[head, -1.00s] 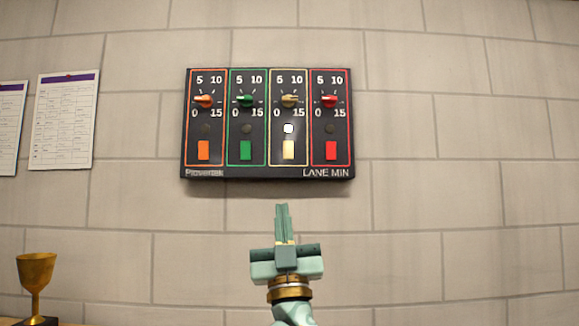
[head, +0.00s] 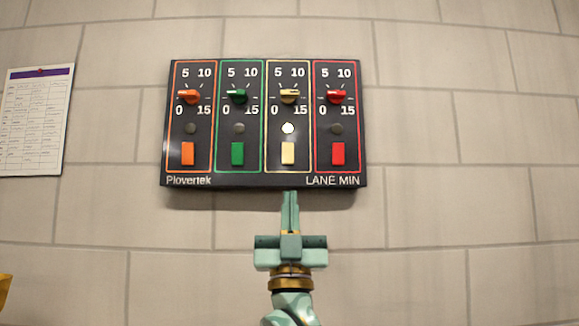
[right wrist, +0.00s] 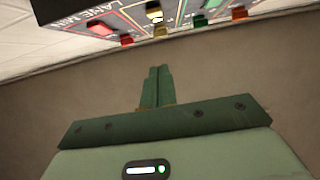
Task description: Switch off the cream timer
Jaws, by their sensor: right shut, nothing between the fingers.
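The cream timer (head: 288,112) is the third column from the left on a dark wall panel. Its cream knob (head: 289,97) sits among the 0, 5, 10 and 15 marks. Below it a small round lamp (head: 288,128) glows white, and under that is a cream rectangular button (head: 288,153). My right gripper (head: 290,195) is shut and empty, pointing up just under the panel's lower edge, below the cream column. In the right wrist view the shut fingers (right wrist: 156,72) point toward the panel, apart from the buttons. My left gripper is not in view.
Orange (head: 187,153) and green (head: 237,153) buttons lie left of the cream one, and a red button (head: 338,153) lies right. Their lamps are dark. A paper sheet (head: 35,120) hangs on the brick wall at left. The wall around the panel is clear.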

